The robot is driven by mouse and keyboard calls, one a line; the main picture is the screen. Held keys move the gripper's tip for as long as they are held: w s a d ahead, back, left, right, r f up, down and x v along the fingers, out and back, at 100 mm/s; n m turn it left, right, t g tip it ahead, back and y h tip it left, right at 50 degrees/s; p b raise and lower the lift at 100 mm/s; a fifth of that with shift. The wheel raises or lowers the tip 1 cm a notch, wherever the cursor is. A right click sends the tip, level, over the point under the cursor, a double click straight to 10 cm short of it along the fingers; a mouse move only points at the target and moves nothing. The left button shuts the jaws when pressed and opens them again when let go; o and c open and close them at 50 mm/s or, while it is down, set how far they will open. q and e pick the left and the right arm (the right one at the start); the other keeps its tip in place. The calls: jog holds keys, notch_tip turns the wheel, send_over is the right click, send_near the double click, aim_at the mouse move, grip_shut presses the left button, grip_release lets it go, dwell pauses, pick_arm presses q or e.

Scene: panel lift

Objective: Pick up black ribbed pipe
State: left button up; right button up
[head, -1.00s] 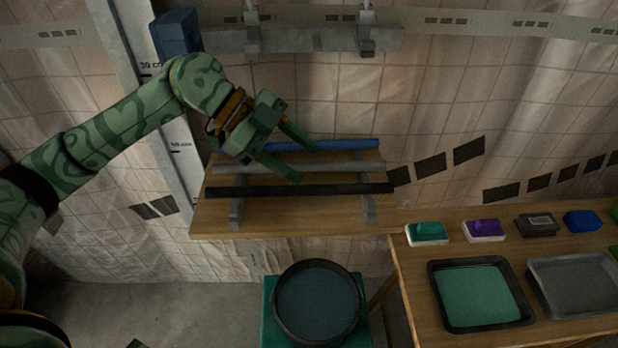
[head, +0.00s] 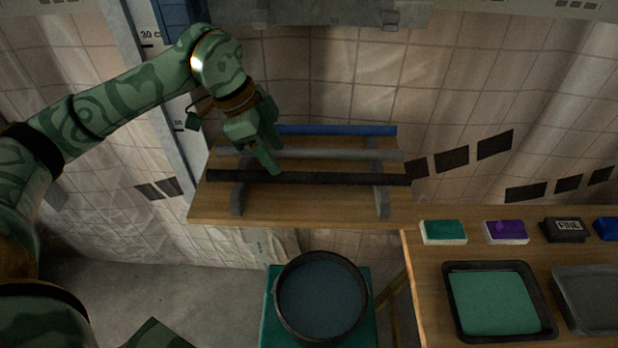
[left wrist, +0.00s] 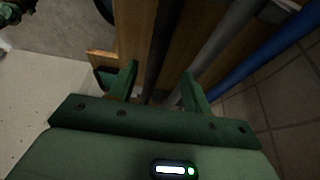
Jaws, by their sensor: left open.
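The black ribbed pipe (head: 320,178) lies level across two grey supports on a wooden shelf (head: 300,213), nearest of three parallel pipes. It also shows in the left wrist view (left wrist: 160,45), running up from between the fingers. My left gripper (head: 275,160) is open, pointing down at the left part of the pipes, its fingertips by the black pipe. In the left wrist view the two green fingers (left wrist: 160,85) are apart, with the black pipe in line with the gap. Whether they touch it I cannot tell. My right gripper is not in view.
A grey pipe (head: 345,155) and a blue pipe (head: 345,131) lie just behind the black one. A dark round tub (head: 281,315) stands below the shelf. A table at right holds trays (head: 449,310) and small blocks (head: 443,238).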

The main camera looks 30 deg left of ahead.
aim_at(284, 172)
pick_arm(q)
jog(key=x, duration=0.1)
jog(key=b+x, duration=0.1)
jog(key=x, duration=0.1)
jog(key=b+x, duration=0.1)
jog(key=x, duration=0.1)
jog(key=shift+s+f, duration=0.2)
jog(key=shift+r, duration=0.15)
jog(key=shift+c, duration=0.6)
grip_shut()
jog(key=shift+r, duration=0.1)
